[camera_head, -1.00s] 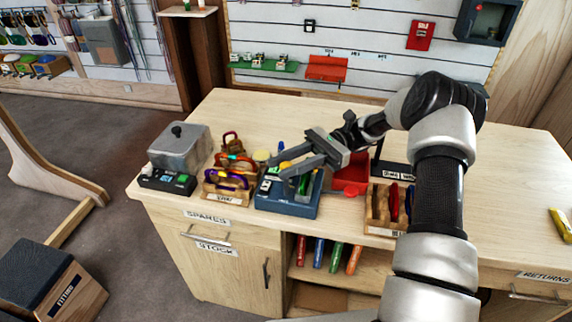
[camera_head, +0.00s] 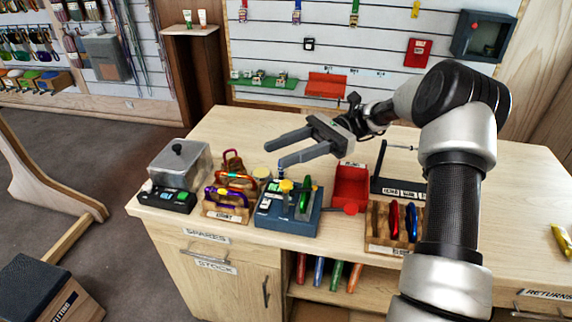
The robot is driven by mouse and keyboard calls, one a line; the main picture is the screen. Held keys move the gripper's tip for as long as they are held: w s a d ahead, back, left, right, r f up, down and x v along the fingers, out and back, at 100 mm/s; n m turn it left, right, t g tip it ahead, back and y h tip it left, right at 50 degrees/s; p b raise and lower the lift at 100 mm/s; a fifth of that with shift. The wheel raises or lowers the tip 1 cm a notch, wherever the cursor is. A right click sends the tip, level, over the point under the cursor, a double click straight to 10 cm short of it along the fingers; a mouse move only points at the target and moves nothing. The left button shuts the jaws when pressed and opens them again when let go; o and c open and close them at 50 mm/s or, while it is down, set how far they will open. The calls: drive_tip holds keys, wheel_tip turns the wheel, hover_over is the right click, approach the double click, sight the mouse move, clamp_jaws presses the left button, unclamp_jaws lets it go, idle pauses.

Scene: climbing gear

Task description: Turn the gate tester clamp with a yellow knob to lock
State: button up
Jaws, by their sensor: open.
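The gate tester (camera_head: 291,217) is a blue box near the front edge of the wooden counter. Its yellow knob (camera_head: 286,186) stands up at the left of its top, and a green carabiner (camera_head: 305,195) stands upright beside it. My gripper (camera_head: 272,154) is open and empty, above and behind the tester, with its two fingers pointing left. The fingers are apart from the knob and touch nothing that I can see. I cannot tell which setting the knob's clamp is at.
A wooden rack of coloured carabiners (camera_head: 226,207) and a grey lidded box (camera_head: 180,165) stand left of the tester. A red bin (camera_head: 350,186) and a rack with red and blue carabiners (camera_head: 380,235) stand to its right.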

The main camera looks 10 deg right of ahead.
drive_tip(key=shift+r, duration=0.3)
